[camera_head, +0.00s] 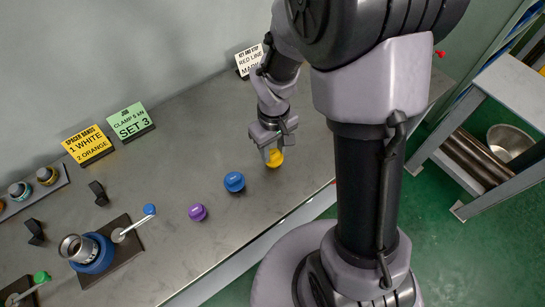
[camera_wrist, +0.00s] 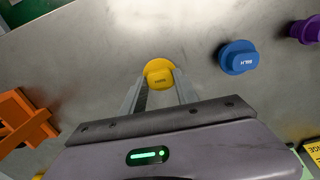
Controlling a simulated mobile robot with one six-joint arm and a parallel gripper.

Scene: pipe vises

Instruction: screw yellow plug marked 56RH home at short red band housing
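The yellow plug (camera_head: 274,158) is at my gripper's fingertips, near the table's right part. My gripper (camera_head: 268,146) points down at it. In the wrist view the plug (camera_wrist: 159,73) has a round flange and a raised knob with a small dark mark too small to read. The fingers of my gripper (camera_wrist: 160,82) lie on both sides of the knob. I cannot tell whether they press on it, or whether the plug touches the table. I can make out no red-banded housing in either view; my arm covers part of the table.
A blue plug (camera_head: 234,181) and a purple plug (camera_head: 197,212) stand to the left. A grey pipe piece (camera_head: 76,247) sits in a blue-ringed vise with a blue-tipped lever. Signs (camera_head: 130,121) line the back. An orange bracket (camera_wrist: 24,122) shows in the wrist view.

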